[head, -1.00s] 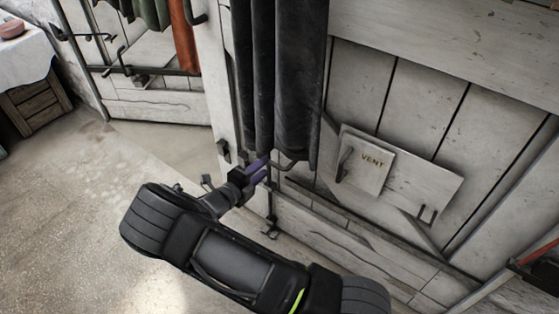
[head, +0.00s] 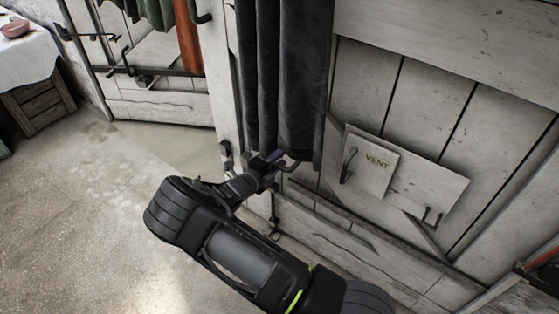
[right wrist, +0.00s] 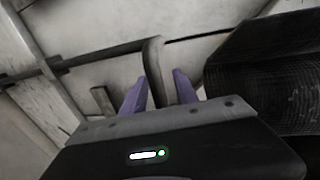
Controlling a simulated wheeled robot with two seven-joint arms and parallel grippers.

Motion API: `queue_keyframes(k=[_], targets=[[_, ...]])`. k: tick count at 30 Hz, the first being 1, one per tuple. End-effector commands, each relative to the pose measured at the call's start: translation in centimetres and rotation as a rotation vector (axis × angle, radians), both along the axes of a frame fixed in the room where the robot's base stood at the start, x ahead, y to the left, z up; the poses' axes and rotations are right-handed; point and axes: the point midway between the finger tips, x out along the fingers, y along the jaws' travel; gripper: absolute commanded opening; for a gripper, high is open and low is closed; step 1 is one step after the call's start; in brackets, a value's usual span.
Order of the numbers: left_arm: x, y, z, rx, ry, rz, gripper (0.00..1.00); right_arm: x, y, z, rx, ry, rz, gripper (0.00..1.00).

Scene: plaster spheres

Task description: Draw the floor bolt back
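The floor bolt (head: 274,208) is a thin dark upright rod low on the pale plank door, with a bent handle (head: 291,165) at its top. My right gripper (head: 273,160) is at this handle, just below the hanging dark cloths. In the right wrist view, the dark curved handle (right wrist: 153,65) stands between the two purple fingers of the right gripper (right wrist: 160,85). The fingers are apart, with the handle in the gap; no firm grip shows. My left gripper is not in view.
Long dark cloths (head: 305,85) hang right above the gripper. A covered table (head: 30,65) stands at the far left. The floor (head: 80,200) at left is clear.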

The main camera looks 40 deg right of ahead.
Motion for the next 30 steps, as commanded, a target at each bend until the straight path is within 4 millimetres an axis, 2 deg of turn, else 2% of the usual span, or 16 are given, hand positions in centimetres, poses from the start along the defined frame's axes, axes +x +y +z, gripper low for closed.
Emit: queue_keyframes(k=[6,19,30], targets=[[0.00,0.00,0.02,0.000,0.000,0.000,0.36,0.00,0.00,0.01,0.000,0.000,0.000,0.35],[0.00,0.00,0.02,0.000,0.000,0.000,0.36,-0.01,0.02,-0.01,0.001,0.000,0.000,0.00],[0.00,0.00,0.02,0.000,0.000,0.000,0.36,-0.02,0.03,-0.01,0.001,0.000,0.000,0.00]])
